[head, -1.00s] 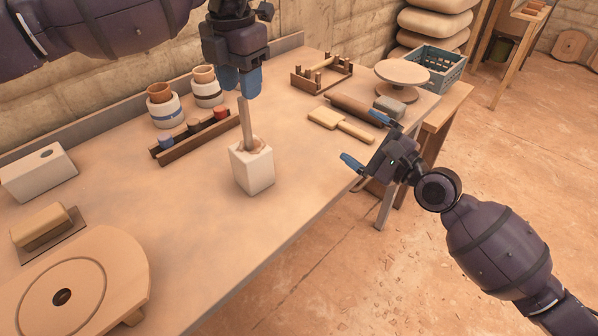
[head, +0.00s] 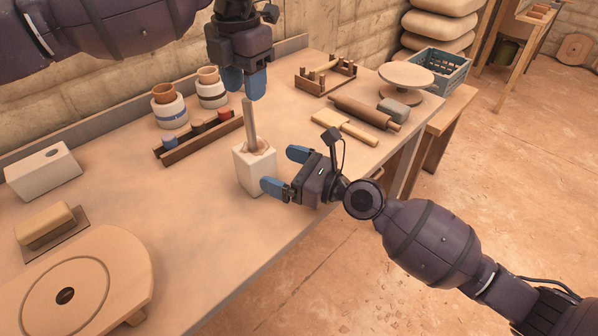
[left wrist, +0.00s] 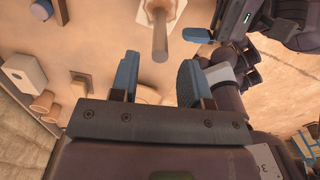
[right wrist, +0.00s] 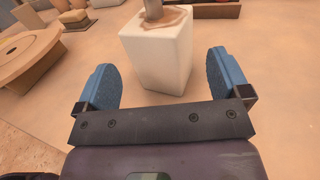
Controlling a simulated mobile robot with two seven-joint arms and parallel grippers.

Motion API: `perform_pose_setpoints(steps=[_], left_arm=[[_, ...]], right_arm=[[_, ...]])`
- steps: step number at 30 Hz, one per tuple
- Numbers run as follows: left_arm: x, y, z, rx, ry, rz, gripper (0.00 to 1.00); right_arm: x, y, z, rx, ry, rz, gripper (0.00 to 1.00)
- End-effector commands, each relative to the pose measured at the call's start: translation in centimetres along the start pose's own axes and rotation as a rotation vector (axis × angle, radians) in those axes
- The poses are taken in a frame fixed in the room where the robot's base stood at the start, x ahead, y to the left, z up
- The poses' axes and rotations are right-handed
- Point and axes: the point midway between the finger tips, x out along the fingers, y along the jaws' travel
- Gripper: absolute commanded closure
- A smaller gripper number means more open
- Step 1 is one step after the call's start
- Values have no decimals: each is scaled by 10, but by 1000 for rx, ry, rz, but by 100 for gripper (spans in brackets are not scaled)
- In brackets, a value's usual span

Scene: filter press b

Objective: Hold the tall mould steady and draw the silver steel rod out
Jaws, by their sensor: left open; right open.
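The tall white mould (head: 251,170) stands upright on the table, with brown material at its top. The silver steel rod (head: 250,124) stands up out of that top, leaning slightly. My left gripper (head: 244,88) is open and points down just above the rod's upper end. In the left wrist view the rod (left wrist: 160,38) lies ahead of the open fingers, not between them. My right gripper (head: 284,170) is open at the mould's right side. In the right wrist view the mould (right wrist: 158,58) stands just ahead of the open fingers, roughly centred. Neither gripper visibly touches anything.
A wooden rack with coloured pots (head: 200,138) stands behind the mould. A wooden paddle (head: 345,127) and rolling pin (head: 365,112) lie to the right. A round wooden disc (head: 75,285) and white block (head: 42,170) are at left. The table's front edge is close to the mould.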

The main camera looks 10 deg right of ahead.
Motion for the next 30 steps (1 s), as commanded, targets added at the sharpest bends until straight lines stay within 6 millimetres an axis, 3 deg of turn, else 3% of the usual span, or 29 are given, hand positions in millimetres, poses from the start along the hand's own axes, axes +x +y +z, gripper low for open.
perform_pose_setpoints(steps=[6, 13, 26, 30], left_arm=[[0, 0, 0, 0, 0, 0, 57], [0, 0, 0, 0, 0, 0, 57], [0, 0, 0, 0, 0, 0, 57], [0, 0, 0, 0, 0, 0, 57]], right_arm=[[36, 0, 1, -1, -2, 0, 5], [61, 0, 1, -1, -1, -1, 5], [69, 0, 0, -1, 0, -1, 5], [69, 0, 0, -2, 0, -1, 22]])
